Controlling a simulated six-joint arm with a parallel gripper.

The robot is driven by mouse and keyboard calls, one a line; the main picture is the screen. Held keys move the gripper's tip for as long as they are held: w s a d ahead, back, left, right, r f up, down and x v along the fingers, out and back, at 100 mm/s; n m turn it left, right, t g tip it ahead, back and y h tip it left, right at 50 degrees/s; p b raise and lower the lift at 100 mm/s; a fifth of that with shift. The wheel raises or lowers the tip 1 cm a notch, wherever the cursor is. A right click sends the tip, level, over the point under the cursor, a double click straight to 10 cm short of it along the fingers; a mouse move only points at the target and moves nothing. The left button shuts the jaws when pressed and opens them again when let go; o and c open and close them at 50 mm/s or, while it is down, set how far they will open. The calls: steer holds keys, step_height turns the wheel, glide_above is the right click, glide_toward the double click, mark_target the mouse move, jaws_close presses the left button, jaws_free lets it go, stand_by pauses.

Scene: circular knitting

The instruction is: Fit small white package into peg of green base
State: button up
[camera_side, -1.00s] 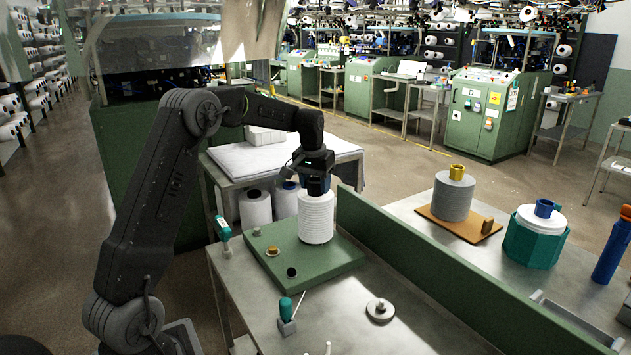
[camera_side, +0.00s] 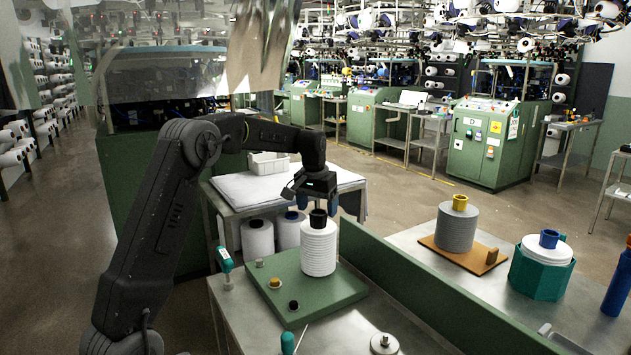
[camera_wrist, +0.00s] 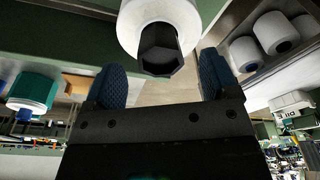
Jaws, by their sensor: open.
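The small white package (camera_side: 318,247) is a ribbed white spool with a dark tube top. It stands upright on the green base (camera_side: 330,296), toward its back right; the peg under it is hidden. My gripper (camera_side: 319,202) is open directly above the package, its blue fingertips at the height of the dark top. In the wrist view the open fingers (camera_wrist: 162,85) lie either side of the dark hexagonal tube end, with the white package (camera_wrist: 165,12) beyond them. No contact is visible.
The green base also carries small knobs (camera_side: 294,304). A long green divider (camera_side: 430,290) runs to the right of it. Beyond stand a grey spool (camera_side: 455,223) on an orange board and a white spool in a teal holder (camera_side: 541,277). A metal disc (camera_side: 384,343) lies in front.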

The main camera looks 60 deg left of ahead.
step_height(320, 180, up, 10)
steer(key=s, duration=0.1)
steer(key=shift+s+d+r, duration=0.2)
steer(key=shift+d+r, duration=0.05)
steer(key=shift+d, duration=0.15)
steer(key=s+d+r+m+t, duration=0.1)
steer(key=s+d, duration=0.4)
steer(key=d, duration=0.3)
steer(key=s+d+r+m+t, duration=0.1)
steer(key=s+d+r+m, duration=0.1)
steer(key=s+d, duration=0.45)
steer(key=s+d+f+m+t, duration=0.1)
steer(key=s+d+f, duration=0.3)
steer(key=s+d, duration=0.2)
steer(key=s+d+f+m+t, duration=0.1)
steer(key=s+d+f+m, duration=0.1)
steer(key=s+d+f, duration=0.3)
steer(key=s+d, duration=0.1)
steer(key=s, duration=0.2)
steer(key=shift+s+d+f+h, duration=0.15)
steer(key=shift+f+h, duration=0.15)
steer(key=shift+h, duration=0.1)
